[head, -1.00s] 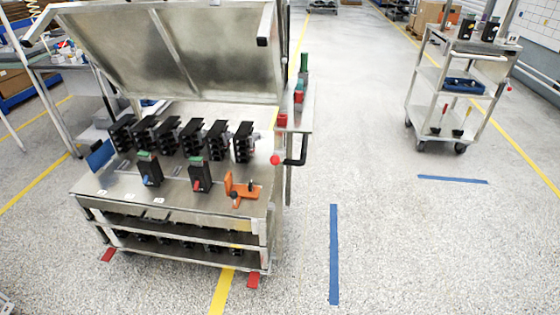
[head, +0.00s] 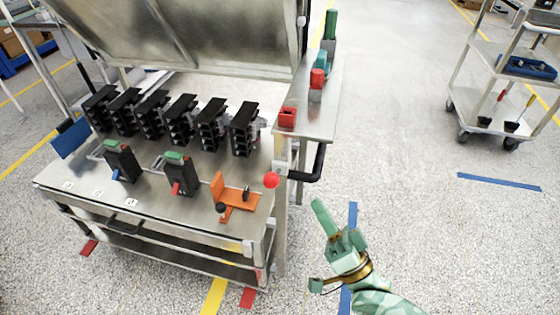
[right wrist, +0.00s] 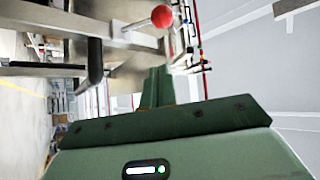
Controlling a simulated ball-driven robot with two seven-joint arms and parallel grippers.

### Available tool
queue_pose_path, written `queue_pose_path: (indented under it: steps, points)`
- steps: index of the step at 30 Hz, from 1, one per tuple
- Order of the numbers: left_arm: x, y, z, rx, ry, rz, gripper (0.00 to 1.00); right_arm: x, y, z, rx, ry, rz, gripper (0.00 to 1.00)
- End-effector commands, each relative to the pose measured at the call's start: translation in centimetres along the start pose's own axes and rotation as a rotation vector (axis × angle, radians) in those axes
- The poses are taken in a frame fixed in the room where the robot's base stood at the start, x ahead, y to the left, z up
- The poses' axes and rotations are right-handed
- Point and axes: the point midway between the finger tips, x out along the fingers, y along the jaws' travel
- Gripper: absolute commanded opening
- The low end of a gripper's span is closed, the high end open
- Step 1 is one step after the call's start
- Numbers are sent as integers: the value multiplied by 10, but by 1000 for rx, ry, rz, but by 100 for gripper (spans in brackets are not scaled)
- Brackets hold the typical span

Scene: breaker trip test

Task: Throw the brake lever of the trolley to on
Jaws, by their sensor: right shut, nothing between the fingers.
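The steel trolley (head: 150,205) with a raised lid stands at the left and middle of the head view. A lever with a red ball knob (head: 271,180) sticks out at its right front corner. The knob and its thin metal rod show at the top of the right wrist view (right wrist: 162,16). Whether the lever is at on cannot be read. My right gripper (head: 319,206) is shut and empty, to the right of and nearer than the knob, apart from it. Its closed fingers (right wrist: 157,80) point toward the trolley's side in the wrist view. My left gripper is out of view.
A black handle (head: 316,165) juts out beside the knob. Several black breakers (head: 181,120) and an orange fixture (head: 236,198) stand on the trolley top. A side shelf (head: 317,118) carries red and green parts. A second cart (head: 490,75) stands back right.

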Motion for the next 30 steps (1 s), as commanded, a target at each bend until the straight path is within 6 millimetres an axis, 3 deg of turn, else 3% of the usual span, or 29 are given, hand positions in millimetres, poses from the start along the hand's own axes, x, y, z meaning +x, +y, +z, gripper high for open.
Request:
queue_pose_path:
  steps: [8,22,24,30]
  points:
    - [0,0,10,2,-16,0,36,10,-4,-13,92,64,-24,0]
    - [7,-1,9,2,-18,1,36,103,-5,-18,88,62,-23,0]
    - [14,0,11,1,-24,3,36,94,-3,-1,93,59,-16,0]
    - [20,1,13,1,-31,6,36,89,-6,18,90,60,-18,0]
